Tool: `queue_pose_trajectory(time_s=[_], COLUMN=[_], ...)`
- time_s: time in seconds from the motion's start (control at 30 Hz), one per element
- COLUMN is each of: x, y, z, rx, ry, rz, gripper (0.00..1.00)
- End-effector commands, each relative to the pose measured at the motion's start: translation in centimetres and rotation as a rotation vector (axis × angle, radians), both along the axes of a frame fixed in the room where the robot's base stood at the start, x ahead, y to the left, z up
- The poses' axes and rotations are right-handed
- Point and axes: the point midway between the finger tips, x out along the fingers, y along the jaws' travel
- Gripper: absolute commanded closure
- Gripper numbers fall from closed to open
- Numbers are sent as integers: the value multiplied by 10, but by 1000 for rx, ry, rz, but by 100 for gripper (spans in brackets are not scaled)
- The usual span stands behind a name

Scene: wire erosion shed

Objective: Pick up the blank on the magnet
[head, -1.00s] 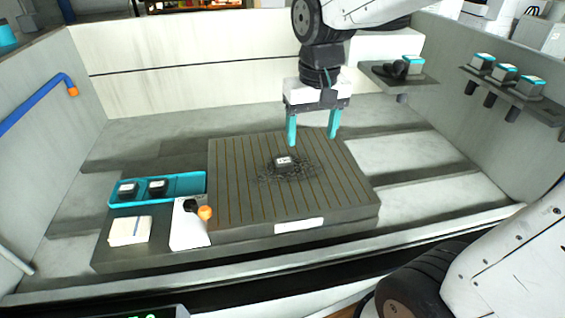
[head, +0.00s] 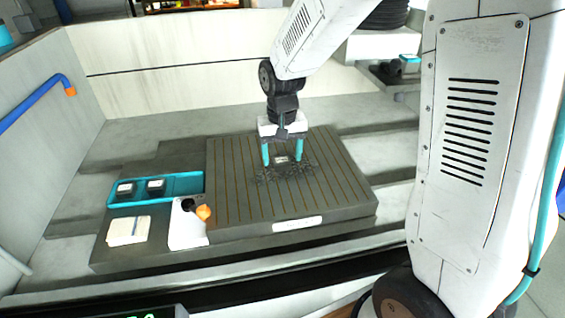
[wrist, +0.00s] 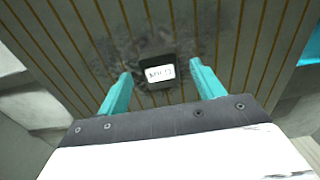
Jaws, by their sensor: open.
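The blank is a small dark block with a white label (wrist: 160,73), lying on the magnet amid a patch of dark filings. In the head view the blank (head: 282,159) shows between my fingers. The magnet (head: 235,200) is a broad grey plate with thin brown stripes. My gripper (head: 281,163) has two teal fingers and is open, pointing down over the blank. In the wrist view my gripper (wrist: 160,82) has a finger on each side of the blank, with gaps between. I cannot tell how high the fingertips are above the plate.
A teal tray (head: 187,196) with two dark labelled blocks sits left of the magnet. A white unit with an orange-knobbed lever (head: 203,212) stands at its front-left corner, beside a pale pad (head: 128,230). A shelf (head: 385,75) is at back right. Tank walls surround everything.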

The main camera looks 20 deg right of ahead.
Motion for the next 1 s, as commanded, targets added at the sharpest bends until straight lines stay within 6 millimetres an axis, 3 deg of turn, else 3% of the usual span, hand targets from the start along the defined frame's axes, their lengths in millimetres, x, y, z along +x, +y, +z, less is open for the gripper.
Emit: queue_pose_trajectory(time_s=[0.33,0.5,0.57,1.0], x=[0,0,0,1], y=[1,1,1,1], z=[-9,-9,-9,2], rx=[0,0,0,0], ry=[-2,-2,-2,-5], rz=[1,1,1,1], gripper=[33,80,93,93])
